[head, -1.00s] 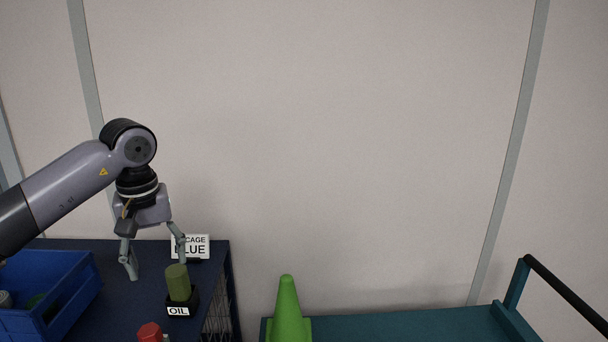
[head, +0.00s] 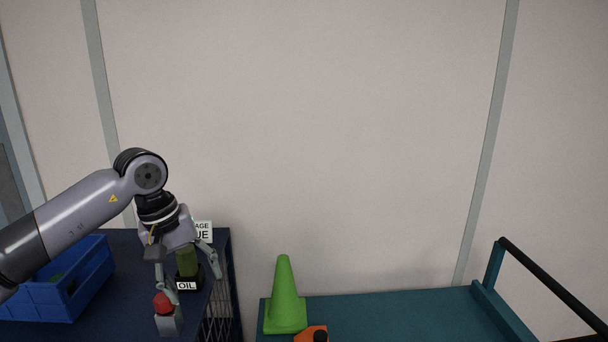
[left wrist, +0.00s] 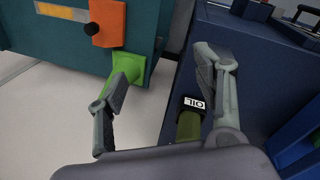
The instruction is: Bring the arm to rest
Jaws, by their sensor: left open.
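My left arm comes in from the left in the head view, bent at the elbow. My left gripper (head: 196,288) points down over the dark blue bench (head: 108,300), its two fingers spread and nothing seen between their tips. In the left wrist view the gripper (left wrist: 168,60) is also open. A green cylinder (head: 187,262) stands in a black holder labelled OIL (head: 187,285), partly behind the fingers. The cylinder also shows in the left wrist view (left wrist: 189,126), close to the right finger. Whether a finger touches it I cannot tell. My right gripper is out of view.
A grey block with a red top (head: 163,303) stands by the left fingertip. A blue crate (head: 45,300) is at left, a partly hidden white sign (head: 203,231) behind. A green cone (head: 285,300) and an orange object (head: 310,334) are on the teal cart (head: 400,315).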

